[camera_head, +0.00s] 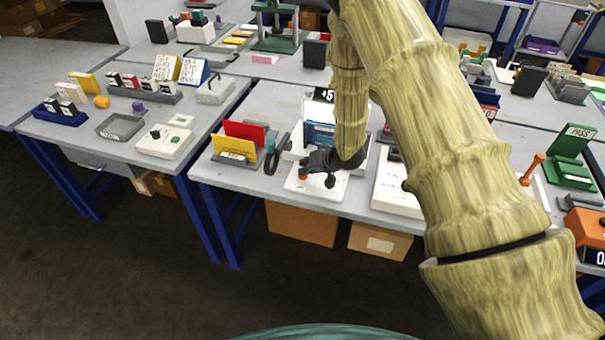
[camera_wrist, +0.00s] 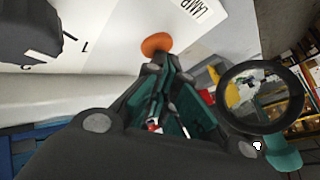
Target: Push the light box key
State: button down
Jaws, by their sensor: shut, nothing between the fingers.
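The light box is a white box (camera_head: 312,191) near the front edge of the middle table; its white top also shows in the wrist view (camera_wrist: 125,25), with a "LAMP" label. An orange round key (camera_wrist: 156,43) stands on it; in the head view the key (camera_head: 303,177) is a small orange spot at the box's left. My gripper (camera_wrist: 160,68) is shut and empty, its fingertips right at the key's near side. I cannot tell if they touch it. In the head view my gripper (camera_head: 308,168) is over the box and partly hides it.
A black knob (camera_wrist: 32,32) with numbers around it sits on the same box. A black-ringed magnifier (camera_wrist: 222,98) stands close beside my gripper. A holder with yellow (camera_head: 234,146) and red cards is left of the box. A white panel (camera_head: 396,187) lies to the right.

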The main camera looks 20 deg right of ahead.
dwell(0.3)
jog(key=shift+a+r+p, duration=0.1)
jog(key=shift+r+p, duration=0.25)
jog(key=shift+p, duration=0.1)
jog(key=shift+r, duration=0.1)
jog(key=shift+r+p, duration=2.25)
jog(key=shift+r, duration=0.65)
